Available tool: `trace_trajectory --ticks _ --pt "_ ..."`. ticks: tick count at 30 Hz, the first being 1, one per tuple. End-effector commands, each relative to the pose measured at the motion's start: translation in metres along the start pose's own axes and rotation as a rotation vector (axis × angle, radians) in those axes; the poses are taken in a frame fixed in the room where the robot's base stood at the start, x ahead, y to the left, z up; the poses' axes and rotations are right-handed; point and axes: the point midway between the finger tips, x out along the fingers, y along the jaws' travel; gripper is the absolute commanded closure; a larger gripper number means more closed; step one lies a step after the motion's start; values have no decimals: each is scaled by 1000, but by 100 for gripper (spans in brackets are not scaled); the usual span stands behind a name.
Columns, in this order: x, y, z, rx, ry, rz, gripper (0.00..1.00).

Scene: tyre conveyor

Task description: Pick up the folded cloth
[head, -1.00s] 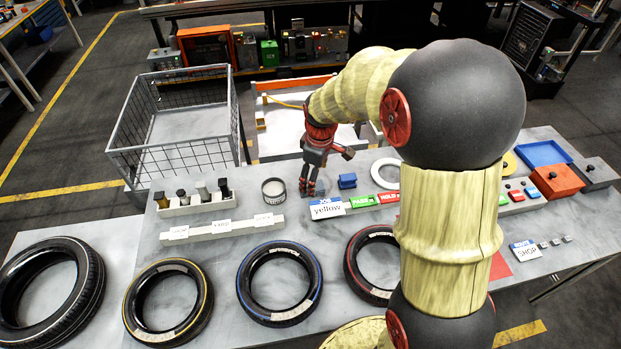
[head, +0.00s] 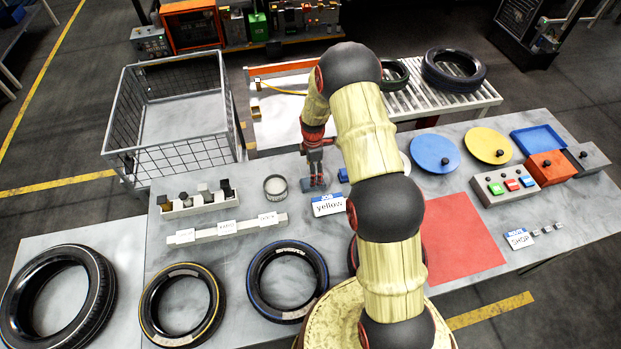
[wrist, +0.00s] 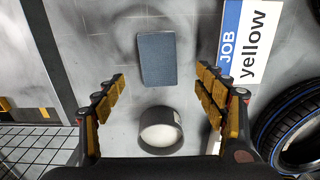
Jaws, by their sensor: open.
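The folded cloth (wrist: 157,59) is a small dark blue-grey rectangle lying flat on the grey table in the wrist view, ahead of my fingertips. In the head view the cloth (head: 308,187) is partly hidden beneath my gripper (head: 316,172). In the wrist view my gripper (wrist: 162,76) is open and empty, its fingers to either side of the cloth's near end in the picture. The gap between gripper and cloth is hard to judge.
A round tin (wrist: 160,130) stands close to the cloth, between the fingers in the wrist view. The yellow JOB sign (head: 328,205) is right of the cloth. A rack of small items (head: 196,199) and a wire basket (head: 172,160) lie left. Tyres (head: 287,281) line the near side.

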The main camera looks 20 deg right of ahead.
Motion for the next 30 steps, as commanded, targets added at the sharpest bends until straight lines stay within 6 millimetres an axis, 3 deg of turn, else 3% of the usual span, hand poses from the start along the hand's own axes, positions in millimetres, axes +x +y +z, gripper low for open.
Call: trace_trajectory --ticks 18,27,30 --pt "61 4 2 3 0 0 29" --pt "65 4 2 4 0 1 29" --pt "65 4 2 4 0 0 34"
